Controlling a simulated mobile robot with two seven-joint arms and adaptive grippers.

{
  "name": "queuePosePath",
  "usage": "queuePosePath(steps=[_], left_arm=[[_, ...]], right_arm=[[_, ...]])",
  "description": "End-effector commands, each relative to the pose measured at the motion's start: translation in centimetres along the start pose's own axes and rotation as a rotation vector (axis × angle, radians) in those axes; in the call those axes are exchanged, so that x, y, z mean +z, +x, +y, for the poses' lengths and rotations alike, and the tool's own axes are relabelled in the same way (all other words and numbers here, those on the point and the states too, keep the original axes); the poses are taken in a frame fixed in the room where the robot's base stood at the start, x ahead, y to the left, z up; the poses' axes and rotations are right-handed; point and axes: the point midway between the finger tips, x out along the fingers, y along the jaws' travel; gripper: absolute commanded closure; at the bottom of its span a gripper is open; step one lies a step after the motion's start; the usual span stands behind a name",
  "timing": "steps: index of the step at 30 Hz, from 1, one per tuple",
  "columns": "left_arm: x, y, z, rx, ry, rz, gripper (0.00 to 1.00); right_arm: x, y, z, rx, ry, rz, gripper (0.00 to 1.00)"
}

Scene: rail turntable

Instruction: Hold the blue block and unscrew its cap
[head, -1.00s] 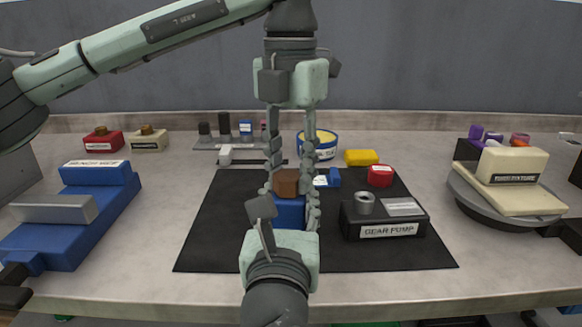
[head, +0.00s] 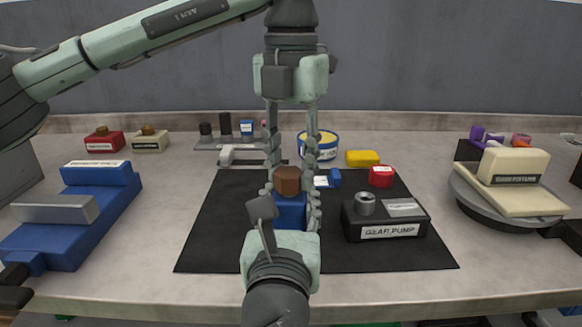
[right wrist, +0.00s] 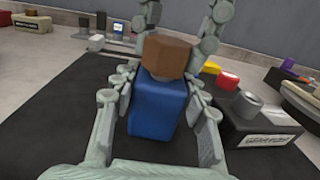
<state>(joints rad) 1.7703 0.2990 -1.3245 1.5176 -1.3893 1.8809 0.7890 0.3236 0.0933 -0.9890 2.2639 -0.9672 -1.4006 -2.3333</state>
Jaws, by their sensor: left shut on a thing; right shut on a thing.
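The blue block (head: 290,212) stands upright on the black mat, and it fills the middle of the right wrist view (right wrist: 160,108). My right gripper (head: 288,216) comes from the front edge and is shut on the block's sides. My left gripper (head: 290,172) reaches down from above with its fingers on either side of the cap, shut on it. The fingers partly hide the block's sides.
A gear pump (head: 385,218) stands close on the right of the block on the black mat (head: 222,235). A blue vice (head: 80,215) is at left, a turntable (head: 505,208) at right. Small parts and a yellow-topped tub (head: 321,143) stand behind. The mat's left part is clear.

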Motion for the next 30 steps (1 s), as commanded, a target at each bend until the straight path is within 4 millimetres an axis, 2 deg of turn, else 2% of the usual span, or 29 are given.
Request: queuePosePath(steps=[30], left_arm=[[0.0,-2.4,0.0,0.000,0.001,0.001,1.00]], right_arm=[[0.0,0.0,0.0,0.000,0.000,0.000,1.00]])
